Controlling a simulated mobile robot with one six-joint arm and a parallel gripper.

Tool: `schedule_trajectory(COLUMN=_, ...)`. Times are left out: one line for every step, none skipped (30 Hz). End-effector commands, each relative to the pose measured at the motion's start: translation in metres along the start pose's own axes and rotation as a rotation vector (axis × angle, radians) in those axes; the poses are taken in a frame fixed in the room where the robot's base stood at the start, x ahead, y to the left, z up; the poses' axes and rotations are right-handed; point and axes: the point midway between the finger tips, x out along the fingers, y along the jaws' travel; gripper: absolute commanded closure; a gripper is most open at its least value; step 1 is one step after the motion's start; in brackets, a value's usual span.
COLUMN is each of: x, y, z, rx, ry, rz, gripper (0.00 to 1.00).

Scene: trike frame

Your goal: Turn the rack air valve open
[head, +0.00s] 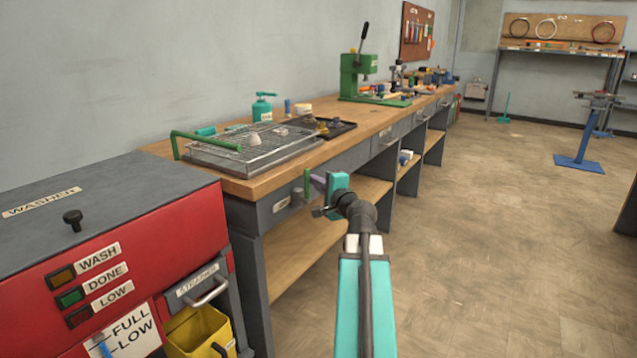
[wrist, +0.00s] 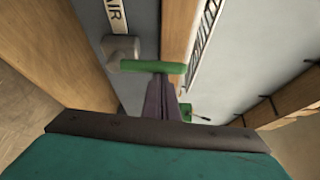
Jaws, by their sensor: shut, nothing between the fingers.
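The rack air valve has a green lever (wrist: 153,66) on a grey round body (wrist: 122,48), beside a label reading AIR (wrist: 114,14) on the bench's grey front. In the head view the lever (head: 307,184) stands roughly upright at the bench front, below the wire rack. My gripper (wrist: 158,84) is shut and empty. Its purple-grey fingertips are at the lever, overlapping it in the wrist view; I cannot tell if they touch it. In the head view my gripper (head: 317,182) is just right of the lever.
The wire rack (head: 225,155) with a green handle sits on the wooden bench top (head: 330,145). A red washer (head: 120,270) and yellow bucket (head: 200,330) stand at left. A green press (head: 357,75) is farther back.

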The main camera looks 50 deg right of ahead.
Motion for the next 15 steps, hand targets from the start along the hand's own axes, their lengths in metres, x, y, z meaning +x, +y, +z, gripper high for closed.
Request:
schedule_trajectory(x=-0.0002, y=0.0002, z=0.0024, rx=0.001, ry=-0.007, rz=0.002, gripper=1.0)
schedule_trajectory(x=-0.0003, y=0.0002, z=0.0021, rx=0.002, ry=-0.006, rz=0.002, gripper=1.0)
schedule_trajectory(x=-0.0004, y=0.0002, z=0.0016, rx=0.002, ry=-0.006, rz=0.002, gripper=1.0)
schedule_trajectory(x=-0.0005, y=0.0002, z=0.0013, rx=0.002, ry=-0.006, rz=0.002, gripper=1.0)
schedule_trajectory(x=-0.0006, y=0.0002, z=0.0009, rx=0.002, ry=-0.005, rz=0.002, gripper=1.0)
schedule_trajectory(x=-0.0008, y=0.0002, z=0.0006, rx=0.002, ry=-0.005, rz=0.002, gripper=1.0)
schedule_trajectory(x=-0.0008, y=0.0002, z=0.0003, rx=0.002, ry=-0.005, rz=0.002, gripper=1.0)
schedule_trajectory(x=-0.0008, y=0.0002, z=0.0001, rx=0.002, ry=-0.004, rz=0.002, gripper=1.0)
schedule_trajectory(x=-0.0008, y=0.0003, z=0.0, rx=0.002, ry=-0.004, rz=0.002, gripper=1.0)
schedule_trajectory(x=-0.0006, y=0.0003, z=-0.0002, rx=0.002, ry=-0.004, rz=0.002, gripper=1.0)
schedule_trajectory(x=-0.0004, y=0.0003, z=-0.0004, rx=0.002, ry=-0.004, rz=0.002, gripper=1.0)
schedule_trajectory(x=-0.0003, y=0.0002, z=-0.0019, rx=0.002, ry=-0.003, rz=0.001, gripper=1.0)
schedule_trajectory(x=0.0001, y=0.0002, z=-0.0028, rx=0.002, ry=-0.003, rz=0.001, gripper=1.0)
schedule_trajectory(x=0.0005, y=0.0001, z=-0.0039, rx=0.002, ry=-0.002, rz=0.001, gripper=1.0)
schedule_trajectory(x=0.0013, y=0.0, z=-0.0055, rx=0.002, ry=-0.002, rz=0.001, gripper=1.0)
